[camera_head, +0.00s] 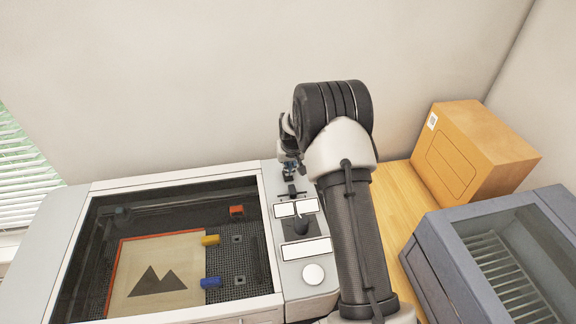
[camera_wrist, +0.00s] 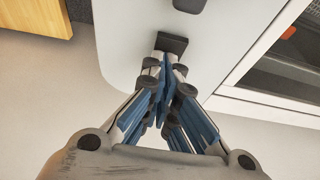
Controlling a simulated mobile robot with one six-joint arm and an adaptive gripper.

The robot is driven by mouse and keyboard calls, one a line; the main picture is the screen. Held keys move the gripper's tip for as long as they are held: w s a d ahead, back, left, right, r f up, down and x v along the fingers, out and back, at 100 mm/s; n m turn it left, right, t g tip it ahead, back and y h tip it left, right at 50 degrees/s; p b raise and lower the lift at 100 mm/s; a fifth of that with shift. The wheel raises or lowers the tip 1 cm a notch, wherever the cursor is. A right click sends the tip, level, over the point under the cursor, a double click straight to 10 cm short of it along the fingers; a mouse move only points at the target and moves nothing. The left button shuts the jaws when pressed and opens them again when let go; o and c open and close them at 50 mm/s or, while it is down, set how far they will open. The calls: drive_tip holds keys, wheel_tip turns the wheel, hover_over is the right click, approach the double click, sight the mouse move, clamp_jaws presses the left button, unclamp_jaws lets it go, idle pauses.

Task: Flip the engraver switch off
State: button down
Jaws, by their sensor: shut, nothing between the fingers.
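The engraver (camera_head: 75,238) is the light grey machine with a dark window, and its control panel (camera_head: 283,244) runs along its right side. On the panel is a dark upright switch-like part (camera_head: 300,226) between two white labels. A smaller black part (camera_head: 291,192) lies farther back. My gripper (camera_head: 290,177) is shut and empty above the back of the panel. In the wrist view, my gripper (camera_wrist: 166,64) points at a black part (camera_wrist: 172,43) on the pale panel, its tips close to it; contact cannot be told. The switch's position is unclear.
A cardboard box (camera_head: 470,155) stands on the wooden top (camera_head: 393,190) at right. A grey-blue machine (camera_head: 445,255) stands at front right. The wall (camera_head: 200,90) is close behind.

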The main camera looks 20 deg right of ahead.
drive_tip(key=shift+w+r, duration=0.1)
drive_tip(key=shift+r, duration=0.3)
wheel_tip(320, 180, up, 13)
drive_tip(key=shift+s+p, duration=0.3)
drive_tip(key=shift+p, duration=0.15)
idle(0.3)
